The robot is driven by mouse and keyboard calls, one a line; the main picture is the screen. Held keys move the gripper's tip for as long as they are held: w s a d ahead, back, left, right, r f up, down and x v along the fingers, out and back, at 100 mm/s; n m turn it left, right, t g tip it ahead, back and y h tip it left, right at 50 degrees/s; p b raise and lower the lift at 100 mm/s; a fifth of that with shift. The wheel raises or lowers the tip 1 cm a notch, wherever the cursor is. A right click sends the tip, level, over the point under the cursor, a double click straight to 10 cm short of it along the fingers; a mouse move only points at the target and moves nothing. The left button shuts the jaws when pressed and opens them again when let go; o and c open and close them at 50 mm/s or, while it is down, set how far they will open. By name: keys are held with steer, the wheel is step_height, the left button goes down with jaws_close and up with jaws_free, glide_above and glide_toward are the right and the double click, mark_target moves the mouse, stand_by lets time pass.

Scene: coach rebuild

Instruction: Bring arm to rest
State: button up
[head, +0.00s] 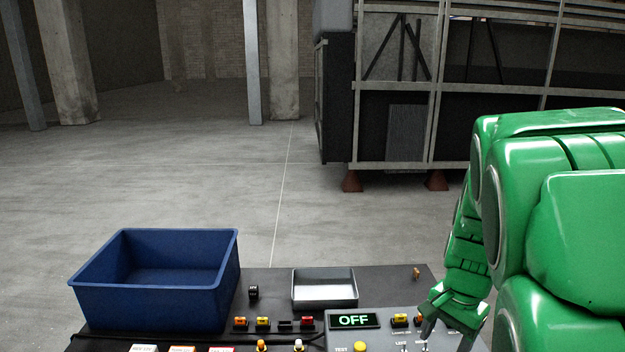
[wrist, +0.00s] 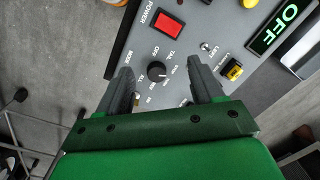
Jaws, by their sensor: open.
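My green arm (head: 560,220) reaches down on the right of the head view. My gripper (head: 445,336) hangs over the right part of the grey control box (head: 376,346). In the wrist view my gripper (wrist: 165,72) is open and empty, its two grey fingers over the panel. A black rotary knob (wrist: 157,71) shows between the fingers, apart from both in the picture; the height above it is unclear. The lit display (head: 353,320) reads OFF, and it also shows in the wrist view (wrist: 290,12).
A blue bin (head: 150,305) stands left on the dark bench (head: 265,285). A grey tray (head: 324,302) lies behind the control box, near several small coloured parts. A red power button (wrist: 166,22) and yellow button (wrist: 233,70) are near the fingers. A large framed coach body (head: 430,90) stands beyond open floor.

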steer(key=s+a+r+n+y, duration=0.2)
steer(key=s+a+r+n, duration=0.25)
steer(key=s+a, duration=0.85)
steer(key=s+d+f+n+g+h, duration=0.1)
steer(key=s+d+f+n+h, duration=0.1)
steer(key=s+n, duration=0.3)
steer(key=s, duration=0.3)
steer(key=shift+s+n+g+h, duration=0.15)
steer(key=shift+n+g+h, duration=0.2)
steer(key=shift+g+h, duration=0.05)
